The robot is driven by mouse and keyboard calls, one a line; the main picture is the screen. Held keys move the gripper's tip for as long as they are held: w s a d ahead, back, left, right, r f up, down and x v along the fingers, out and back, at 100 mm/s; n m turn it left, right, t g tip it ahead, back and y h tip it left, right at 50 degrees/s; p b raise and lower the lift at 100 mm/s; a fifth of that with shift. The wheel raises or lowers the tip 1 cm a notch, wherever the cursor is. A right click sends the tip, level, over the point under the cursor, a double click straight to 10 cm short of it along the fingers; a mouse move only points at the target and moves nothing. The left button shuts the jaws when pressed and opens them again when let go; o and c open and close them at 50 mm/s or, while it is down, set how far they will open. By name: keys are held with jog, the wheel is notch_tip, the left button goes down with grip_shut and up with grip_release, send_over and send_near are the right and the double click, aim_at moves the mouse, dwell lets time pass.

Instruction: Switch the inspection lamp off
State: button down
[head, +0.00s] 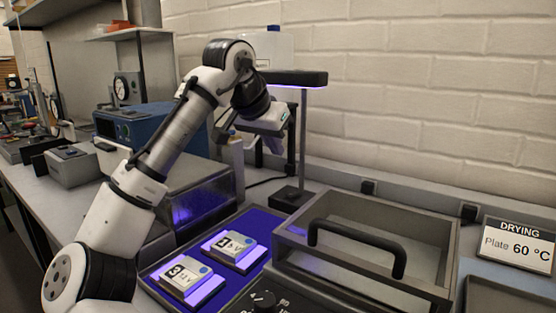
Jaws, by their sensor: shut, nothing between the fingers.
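The inspection lamp (312,79) is a flat black bar on a thin post, with a square black base (291,197) behind the blue tray. Its underside glows violet, and violet light falls on the tray below, so it is lit. No switch on it can be made out. My gripper (274,147) hangs just left of the lamp post, below the lamp head and above the base. It is shut and empty. My arm covers the left end of the lamp head. Whether the fingers touch the post cannot be told.
The blue tray (255,217) holds two labelled blocks, one (234,247) behind the other (186,280). A grey lidded box with a black handle (357,242) stands to the right, near a drying sign (517,246). A clear-fronted box (202,203) and blue instrument (140,126) stand left.

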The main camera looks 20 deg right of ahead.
send_over(289, 195)
jog(key=f, duration=0.7)
jog(key=shift+a+f, duration=0.15)
jog(key=shift+a, duration=0.1)
jog(key=shift+s+a+f+b, duration=0.1)
jog(key=shift+a+f+b, duration=0.1)
jog(key=shift+f, duration=0.4)
jog(key=shift+s+a+f+b, duration=0.1)
jog(key=shift+f+b, duration=0.05)
jog(key=shift+f, duration=1.05)
jog(key=shift+s, duration=0.1)
jog(key=shift+s+a+f, duration=0.1)
jog(key=shift+a+f, duration=0.1)
jog(key=shift+f, duration=0.3)
jog(key=shift+r+p, duration=0.1)
jog(key=shift+p, duration=0.2)
jog(key=shift+r+p, duration=0.75)
jog(key=shift+p, duration=0.2)
